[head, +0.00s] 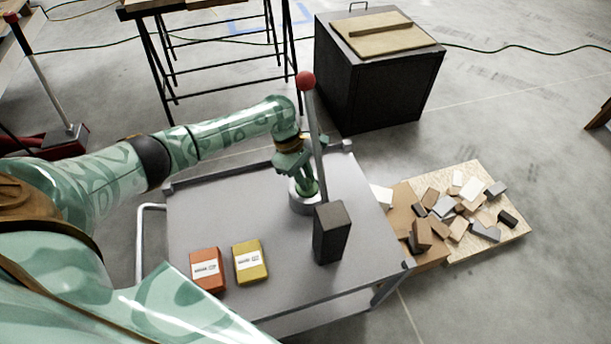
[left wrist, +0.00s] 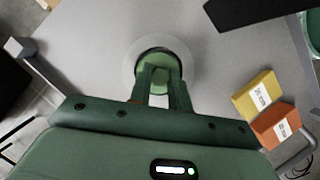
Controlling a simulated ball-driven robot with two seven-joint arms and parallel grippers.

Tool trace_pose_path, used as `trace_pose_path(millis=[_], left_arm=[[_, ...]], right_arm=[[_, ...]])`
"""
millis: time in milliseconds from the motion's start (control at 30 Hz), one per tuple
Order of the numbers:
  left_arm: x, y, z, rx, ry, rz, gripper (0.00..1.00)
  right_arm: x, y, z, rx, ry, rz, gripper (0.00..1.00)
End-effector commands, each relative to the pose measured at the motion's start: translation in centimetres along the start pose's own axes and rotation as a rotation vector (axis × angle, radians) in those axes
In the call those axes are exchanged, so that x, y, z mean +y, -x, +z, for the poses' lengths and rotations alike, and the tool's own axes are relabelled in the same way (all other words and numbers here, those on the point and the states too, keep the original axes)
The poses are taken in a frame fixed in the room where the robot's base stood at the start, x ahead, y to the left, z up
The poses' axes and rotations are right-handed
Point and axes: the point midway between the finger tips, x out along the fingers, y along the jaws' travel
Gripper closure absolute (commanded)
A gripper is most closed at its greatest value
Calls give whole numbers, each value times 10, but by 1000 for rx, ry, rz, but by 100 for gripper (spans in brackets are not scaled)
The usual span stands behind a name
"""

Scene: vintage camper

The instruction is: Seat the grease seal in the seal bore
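The round grey metal housing (head: 303,206) with the seal bore stands near the far right part of the cart top. It shows as a pale ring in the left wrist view (left wrist: 190,72). A round green piece with a dark rim, apparently the grease seal (left wrist: 160,57), sits at the bore's mouth. My left gripper (head: 308,188) points down at the housing from above. Its two fingers (left wrist: 161,80) stand close together and appear shut on the green piece. How deep the piece sits is hidden. My right gripper is not in view.
A rod with a red knob (head: 305,82) rises beside the gripper. A tall dark block (head: 331,232) stands just in front of the housing. Orange (head: 207,270) and yellow (head: 249,262) boxes lie front left on the grey cart top (head: 210,218). Loose blocks (head: 458,228) lie at the right.

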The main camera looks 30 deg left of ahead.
Motion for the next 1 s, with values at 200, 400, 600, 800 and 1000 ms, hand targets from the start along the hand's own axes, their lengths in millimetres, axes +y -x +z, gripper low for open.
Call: trace_pose_path(millis=[200, 400, 600, 800, 1000], left_arm=[[0, 0, 0, 0, -1, 0, 60], [0, 2, 0, 1, -2, 0, 60], [1, 31, 3, 1, -2, 5, 60], [1, 70, 4, 1, -2, 5, 60], [0, 79, 2, -1, -2, 0, 60]], right_arm=[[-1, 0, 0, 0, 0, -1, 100], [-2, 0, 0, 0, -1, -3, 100], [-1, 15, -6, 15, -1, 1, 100], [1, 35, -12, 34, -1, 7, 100], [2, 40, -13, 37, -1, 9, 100]])
